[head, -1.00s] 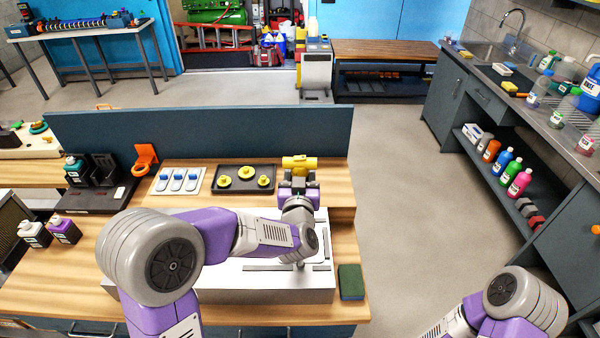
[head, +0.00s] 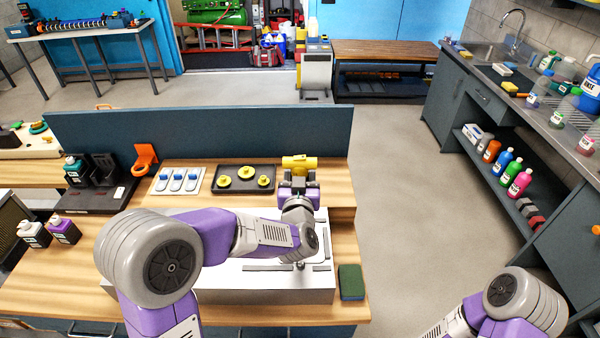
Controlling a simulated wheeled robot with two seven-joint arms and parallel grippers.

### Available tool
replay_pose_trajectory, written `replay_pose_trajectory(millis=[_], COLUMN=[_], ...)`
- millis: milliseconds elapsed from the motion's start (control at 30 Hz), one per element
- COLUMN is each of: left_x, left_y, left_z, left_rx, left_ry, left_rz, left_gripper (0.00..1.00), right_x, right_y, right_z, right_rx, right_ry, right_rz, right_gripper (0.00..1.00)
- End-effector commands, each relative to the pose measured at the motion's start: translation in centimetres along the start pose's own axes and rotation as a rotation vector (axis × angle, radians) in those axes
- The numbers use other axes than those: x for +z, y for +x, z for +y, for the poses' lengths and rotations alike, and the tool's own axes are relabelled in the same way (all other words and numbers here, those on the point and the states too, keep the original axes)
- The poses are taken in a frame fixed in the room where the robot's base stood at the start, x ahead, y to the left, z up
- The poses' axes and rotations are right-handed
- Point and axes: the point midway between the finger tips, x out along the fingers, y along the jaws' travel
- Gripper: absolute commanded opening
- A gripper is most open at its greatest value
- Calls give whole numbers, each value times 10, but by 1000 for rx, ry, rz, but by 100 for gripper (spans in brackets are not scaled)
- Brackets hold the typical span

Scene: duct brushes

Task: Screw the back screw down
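My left arm reaches across a white panel box (head: 230,285) on the workbench. I cannot make out the back screw; the arm covers much of the box. A small grey knob (head: 300,264) shows on the box below the wrist. My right arm is at the lower right; its gripper is outside the view.
A black tray with several yellow knobs (head: 246,172) and a white plate with blue-topped parts (head: 178,180) lie left of the gripper. A green sponge (head: 351,282) sits at the bench's right edge. A blue-grey panel (head: 200,140) stands along the back. Floor is clear to the right.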

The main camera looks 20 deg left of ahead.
Motion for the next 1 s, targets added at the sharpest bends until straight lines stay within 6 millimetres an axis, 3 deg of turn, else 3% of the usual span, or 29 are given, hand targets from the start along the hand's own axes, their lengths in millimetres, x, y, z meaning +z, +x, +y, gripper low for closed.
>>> replay_pose_trajectory(millis=[1000], left_x=[6], left_y=[0], left_z=[0], left_rx=[0], left_ry=[-1], left_rz=[4], left_gripper=[16], right_x=[0], right_y=[7], right_z=[3], right_rx=[0], right_ry=[0], right_rz=[0], right_gripper=[28])
